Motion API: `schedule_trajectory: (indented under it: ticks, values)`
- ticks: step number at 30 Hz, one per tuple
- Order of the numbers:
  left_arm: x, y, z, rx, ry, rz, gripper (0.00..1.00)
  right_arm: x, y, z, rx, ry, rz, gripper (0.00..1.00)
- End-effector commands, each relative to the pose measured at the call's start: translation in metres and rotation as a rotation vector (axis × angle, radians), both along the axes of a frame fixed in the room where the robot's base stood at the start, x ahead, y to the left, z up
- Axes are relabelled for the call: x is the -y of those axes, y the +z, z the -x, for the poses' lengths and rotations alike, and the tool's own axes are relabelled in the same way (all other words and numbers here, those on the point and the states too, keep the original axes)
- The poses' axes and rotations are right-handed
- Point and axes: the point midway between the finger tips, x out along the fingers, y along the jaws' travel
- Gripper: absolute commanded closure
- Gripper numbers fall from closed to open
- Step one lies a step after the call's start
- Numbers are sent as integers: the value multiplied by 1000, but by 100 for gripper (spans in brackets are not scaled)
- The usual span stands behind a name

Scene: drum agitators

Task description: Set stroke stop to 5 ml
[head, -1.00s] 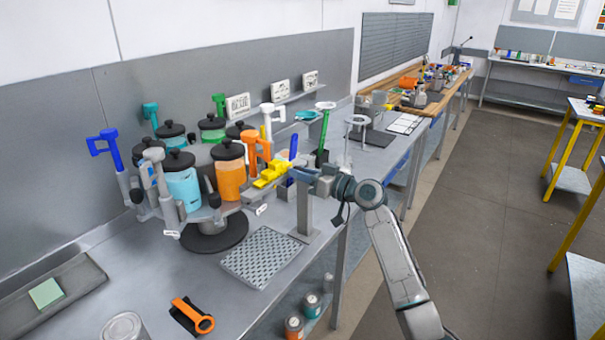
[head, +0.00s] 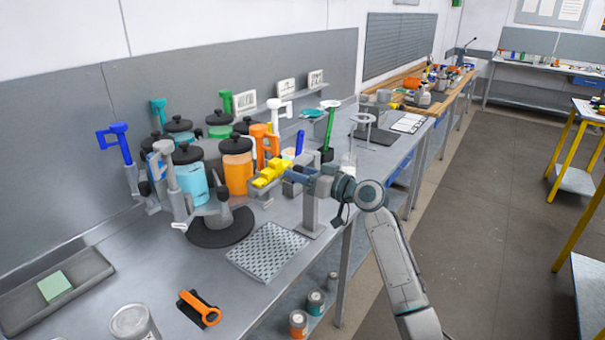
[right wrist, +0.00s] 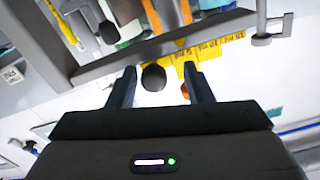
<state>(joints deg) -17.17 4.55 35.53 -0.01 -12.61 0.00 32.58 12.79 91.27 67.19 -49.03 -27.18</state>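The yellow stepped stroke stop (head: 269,174) sits beside the dispensing carousel, at the front right of its orange canister (head: 237,172). In the right wrist view the stop (right wrist: 200,50) shows several steps with small ml labels; which step is set I cannot tell. My right gripper (head: 287,178) is just right of the stop in the head view. In the right wrist view its two fingers (right wrist: 162,85) are apart with nothing clasped between them. A dark round knob (right wrist: 153,77) shows beyond the gap, and the stop lies beyond the fingertips. My left gripper is not in view.
A grey post (head: 312,212) stands under my right wrist. A perforated grey plate (head: 266,252) lies in front of the carousel. An orange-handled tool (head: 203,310) and a can (head: 133,322) are nearer. In the right wrist view a grey bar (right wrist: 150,55) crosses beyond the fingers.

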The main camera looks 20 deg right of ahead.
Motion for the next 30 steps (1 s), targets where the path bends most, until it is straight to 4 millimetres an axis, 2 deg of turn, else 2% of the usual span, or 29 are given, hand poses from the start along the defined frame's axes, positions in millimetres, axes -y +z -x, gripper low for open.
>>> schedule_trajectory:
  ticks: [8,11,21,30]
  values:
    - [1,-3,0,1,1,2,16,4,-1,3,2,-2,2,54]
    - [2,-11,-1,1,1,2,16,11,-3,12,4,-4,5,54]
    - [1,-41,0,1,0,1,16,49,-4,65,3,-2,8,54]
    - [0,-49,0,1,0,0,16,64,1,85,3,-1,4,54]
